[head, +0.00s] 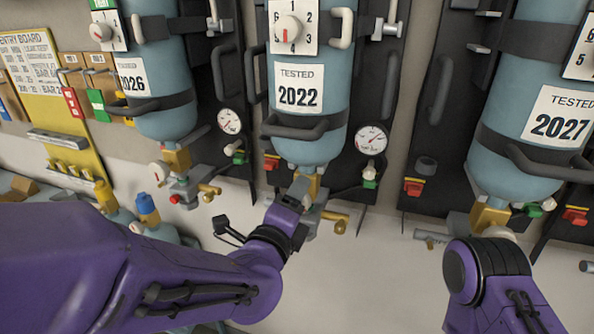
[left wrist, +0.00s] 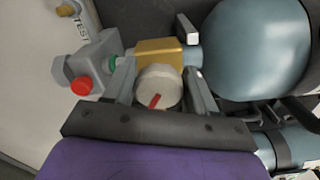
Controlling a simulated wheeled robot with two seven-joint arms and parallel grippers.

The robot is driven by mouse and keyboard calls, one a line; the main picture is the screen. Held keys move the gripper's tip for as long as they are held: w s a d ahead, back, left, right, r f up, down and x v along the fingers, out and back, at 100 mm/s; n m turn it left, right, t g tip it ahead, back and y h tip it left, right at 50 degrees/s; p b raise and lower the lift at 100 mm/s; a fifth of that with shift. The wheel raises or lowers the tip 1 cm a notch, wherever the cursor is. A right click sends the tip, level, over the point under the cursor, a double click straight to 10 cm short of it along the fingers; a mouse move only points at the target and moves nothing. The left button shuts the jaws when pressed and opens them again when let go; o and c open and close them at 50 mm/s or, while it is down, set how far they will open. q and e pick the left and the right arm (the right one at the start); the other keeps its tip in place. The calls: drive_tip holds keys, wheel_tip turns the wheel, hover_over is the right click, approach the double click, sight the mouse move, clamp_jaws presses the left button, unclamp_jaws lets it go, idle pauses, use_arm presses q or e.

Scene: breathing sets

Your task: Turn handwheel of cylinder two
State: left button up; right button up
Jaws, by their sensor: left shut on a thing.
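The middle blue cylinder (head: 330,142) hangs upright and carries a "TESTED 2022" label. Its brass valve block (head: 313,186) shows below it, partly behind my left gripper (head: 297,200). In the left wrist view the handwheel (left wrist: 158,88) is a pale round knob with a red mark, in front of the brass block (left wrist: 150,52). My left gripper (left wrist: 160,90) has one finger on each side of this handwheel and is shut on it. In the head view the handwheel is hidden behind my gripper. My right arm shows at the lower right, but its fingers do not show.
A left cylinder (head: 166,75) and a right cylinder (head: 515,135) hang on either side. A pressure gauge (head: 371,139) sits right of the middle cylinder. A red knob (left wrist: 81,86) is close to the left finger in the left wrist view.

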use_arm(q)
drive_tip(key=m, duration=0.6)
drive_tip(key=shift+d+r+m, duration=0.1)
drive_tip(key=shift+m, duration=0.2)
idle(0.5)
drive_tip(key=o, duration=1)
drive_tip(key=shift+c, duration=0.2)
drive_tip(key=shift+s, duration=0.1)
